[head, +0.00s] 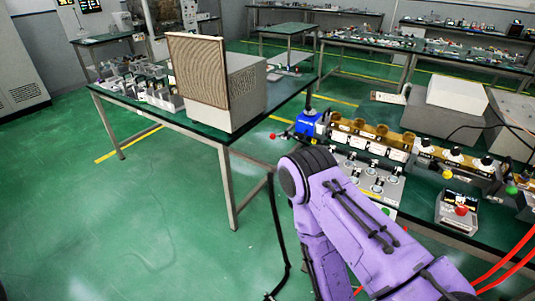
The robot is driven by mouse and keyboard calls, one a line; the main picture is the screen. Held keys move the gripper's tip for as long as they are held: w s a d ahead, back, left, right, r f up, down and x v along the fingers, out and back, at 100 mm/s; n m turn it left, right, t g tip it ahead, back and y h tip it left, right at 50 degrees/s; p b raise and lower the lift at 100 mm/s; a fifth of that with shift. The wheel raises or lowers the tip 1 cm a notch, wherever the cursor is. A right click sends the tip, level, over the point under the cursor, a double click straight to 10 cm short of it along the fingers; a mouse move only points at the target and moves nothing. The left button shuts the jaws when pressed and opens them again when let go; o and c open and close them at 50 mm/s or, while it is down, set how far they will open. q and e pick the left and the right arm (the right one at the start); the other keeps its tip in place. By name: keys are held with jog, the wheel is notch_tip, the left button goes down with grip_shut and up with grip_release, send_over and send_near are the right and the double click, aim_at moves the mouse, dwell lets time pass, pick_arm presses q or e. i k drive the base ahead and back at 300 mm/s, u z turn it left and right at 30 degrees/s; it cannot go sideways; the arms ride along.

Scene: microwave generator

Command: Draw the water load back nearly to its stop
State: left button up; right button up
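A waveguide assembly with brass-coloured sections (378,131) runs along the right table, partly behind my purple arm. At its left end is a blue block (309,124) with a black upright stem and a small red ball (272,136) out to its left. At its right part are black-and-white knobs and a green ball (511,189). I cannot tell for sure which part is the water load. The purple arm comes in from the lower right and bends near the table's left end. Neither gripper shows in the head view.
A grey box with a red button (458,212) sits at the table's front. Light boxes (456,106) and cables are behind the assembly. A panelled box (218,83) stands on the left table (140,113). Red cables (505,258) hang at lower right. Green floor is clear at left.

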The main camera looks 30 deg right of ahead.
aim_at(305, 125)
jog(key=z, duration=0.6)
jog(key=i, duration=0.3)
jog(key=z, duration=0.25)
